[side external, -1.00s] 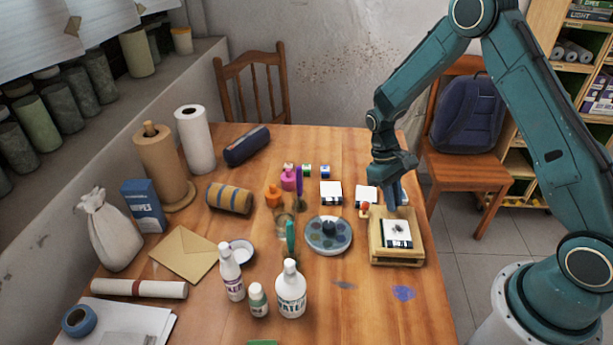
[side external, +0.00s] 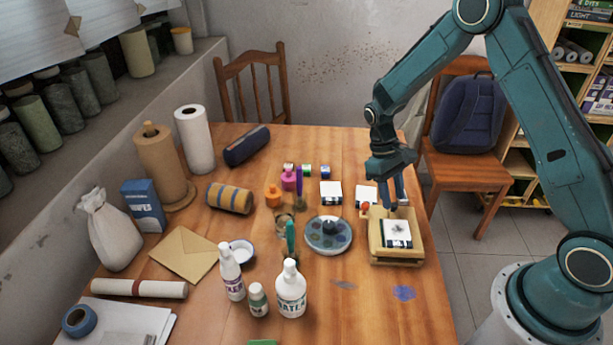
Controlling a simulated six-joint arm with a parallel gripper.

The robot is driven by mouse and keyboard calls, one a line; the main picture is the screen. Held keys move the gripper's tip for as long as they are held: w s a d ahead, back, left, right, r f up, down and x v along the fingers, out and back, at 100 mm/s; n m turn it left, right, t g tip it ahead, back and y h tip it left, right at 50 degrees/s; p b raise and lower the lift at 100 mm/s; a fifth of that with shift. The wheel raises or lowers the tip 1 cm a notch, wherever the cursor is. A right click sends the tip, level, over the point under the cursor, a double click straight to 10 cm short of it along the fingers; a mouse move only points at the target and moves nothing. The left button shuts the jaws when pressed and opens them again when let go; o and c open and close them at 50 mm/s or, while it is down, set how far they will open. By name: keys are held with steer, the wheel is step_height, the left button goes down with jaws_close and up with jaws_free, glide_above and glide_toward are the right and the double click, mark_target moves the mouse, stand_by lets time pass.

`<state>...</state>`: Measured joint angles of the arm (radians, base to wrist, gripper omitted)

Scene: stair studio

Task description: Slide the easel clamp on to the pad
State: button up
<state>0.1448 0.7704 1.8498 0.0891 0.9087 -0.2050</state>
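The small wooden easel (side external: 412,251) stands near the right edge of the table. A white pad (side external: 397,233) with a dark printed mark and dark lower edge lies on its sloping face. My gripper (side external: 393,204) points down at the upper end of the easel, just behind the pad. Its fingers are small in this view, and I cannot tell whether they are apart or closed on something. The clamp cannot be made out clearly; the fingers cover the area at the top of the pad.
Paint pots, a white bottle (side external: 291,290) and smaller bottles stand farther left. The table in front of the easel is mostly clear.

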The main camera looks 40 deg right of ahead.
steer(key=v, duration=1.2)
steer(key=shift+r, duration=0.15)
steer(key=s+a+r+t, duration=0.2)
steer(key=s+r, duration=0.3)
steer(key=r, duration=0.2)
steer(key=s+a+r+t, duration=0.2)
steer(key=s+r+t, duration=0.1)
steer(key=s+r, duration=0.3)
steer(key=s+a+r+t, duration=0.1)
steer(key=s+r+t, duration=0.1)
steer(key=s, duration=0.4)
steer(key=s+a+r+t, duration=0.2)
steer(key=s+t, duration=0.1)
steer(key=s, duration=0.4)
